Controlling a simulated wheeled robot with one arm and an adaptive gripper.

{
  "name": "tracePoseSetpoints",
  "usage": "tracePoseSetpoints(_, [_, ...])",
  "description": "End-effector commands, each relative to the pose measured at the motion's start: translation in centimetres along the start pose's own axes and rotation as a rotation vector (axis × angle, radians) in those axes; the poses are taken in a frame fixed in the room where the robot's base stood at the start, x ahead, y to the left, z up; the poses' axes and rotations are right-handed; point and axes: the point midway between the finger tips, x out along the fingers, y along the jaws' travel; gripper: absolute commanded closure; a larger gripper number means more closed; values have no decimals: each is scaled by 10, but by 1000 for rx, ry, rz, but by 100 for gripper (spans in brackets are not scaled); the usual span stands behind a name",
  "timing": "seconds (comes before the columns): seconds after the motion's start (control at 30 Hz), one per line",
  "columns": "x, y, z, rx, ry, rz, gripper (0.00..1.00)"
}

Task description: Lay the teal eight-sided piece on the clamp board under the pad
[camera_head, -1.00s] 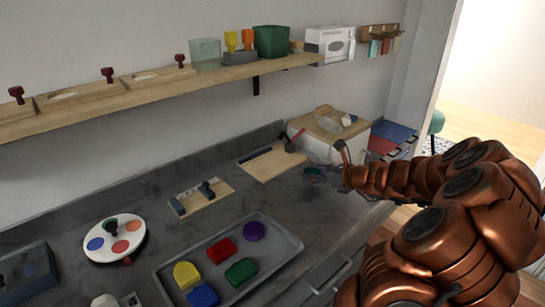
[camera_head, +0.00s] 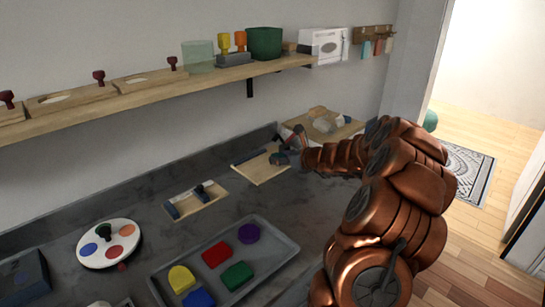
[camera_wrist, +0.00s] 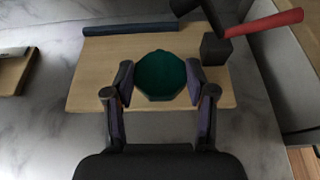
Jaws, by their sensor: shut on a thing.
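The teal eight-sided piece (camera_wrist: 160,76) is between the fingers of my gripper (camera_wrist: 160,84) in the wrist view. My gripper is shut on it, one finger on each side. The piece is above the wooden clamp board (camera_wrist: 90,76); I cannot tell whether it touches the board. The clamp's dark block, likely the pad (camera_wrist: 215,48), and its red handle (camera_wrist: 264,23) are at the board's far right. In the head view my gripper (camera_head: 284,157) is at the right end of the clamp board (camera_head: 258,170), and the piece is too small to make out clearly.
A dark blue bar (camera_wrist: 144,28) runs along the board's back edge. A second wooden board (camera_head: 197,199) lies to the left. A grey tray (camera_head: 285,262) with several coloured pieces is in front. A wooden-topped box (camera_head: 345,130) stands behind at right.

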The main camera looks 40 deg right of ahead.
Motion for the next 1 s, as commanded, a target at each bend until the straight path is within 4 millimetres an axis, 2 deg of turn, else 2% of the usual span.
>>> tracePoseSetpoints(0.17, [11, 2, 4, -2, 1, 3, 88])
tracePoseSetpoints(0.4, [43, 1, 19, -4, -2, 2, 88])
tracePoseSetpoints(0.53, [46, 1, 5, 1, -1, 1, 88])
tracePoseSetpoints(0.97, [48, 1, 1, -1, -1, 2, 88])
tracePoseSetpoints(1.0, [47, 1, 2, -1, -1, 1, 40])
